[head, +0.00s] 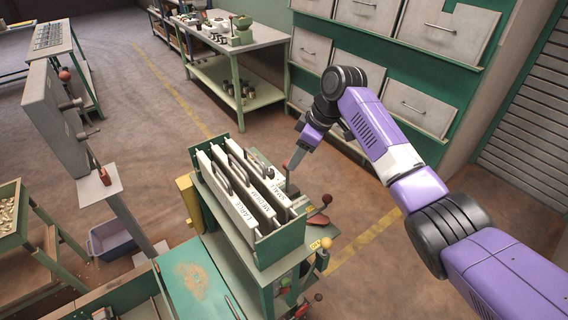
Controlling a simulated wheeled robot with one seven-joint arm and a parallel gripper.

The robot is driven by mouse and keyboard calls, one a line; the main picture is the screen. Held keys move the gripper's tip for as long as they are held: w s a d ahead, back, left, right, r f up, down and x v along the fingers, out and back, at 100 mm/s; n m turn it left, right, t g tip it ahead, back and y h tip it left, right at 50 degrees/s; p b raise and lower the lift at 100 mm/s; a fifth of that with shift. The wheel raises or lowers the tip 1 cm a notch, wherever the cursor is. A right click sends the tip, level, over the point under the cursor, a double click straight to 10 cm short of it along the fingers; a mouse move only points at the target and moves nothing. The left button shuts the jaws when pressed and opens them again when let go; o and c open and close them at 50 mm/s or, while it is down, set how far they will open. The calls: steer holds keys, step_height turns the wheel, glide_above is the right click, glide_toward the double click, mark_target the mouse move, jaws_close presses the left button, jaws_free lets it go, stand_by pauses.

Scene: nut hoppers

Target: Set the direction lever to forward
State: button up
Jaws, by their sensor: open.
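My gripper (297,158) hangs at the end of my purple arm, pointing down behind the right side of the green hopper machine (268,248). Its grey finger shows from the side; its tip is close to the machine's dark controls, and contact cannot be told.
White labelled plates (236,203) with handles stand in the machine's top. A post with a grey box (55,120) and levers stands left, near a blue-grey bin (112,238). A workbench (235,45) and a green drawer cabinet (385,60) are behind. Floor at right is open.

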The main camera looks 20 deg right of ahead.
mark_target(288, 171)
steer(key=p+x, duration=0.1)
steer(key=x, duration=0.6)
steer(key=shift+a+f, duration=0.1)
steer(key=shift+f, duration=0.15)
steer(key=shift+c, duration=0.2)
jaws_close()
stand_by(1.0)
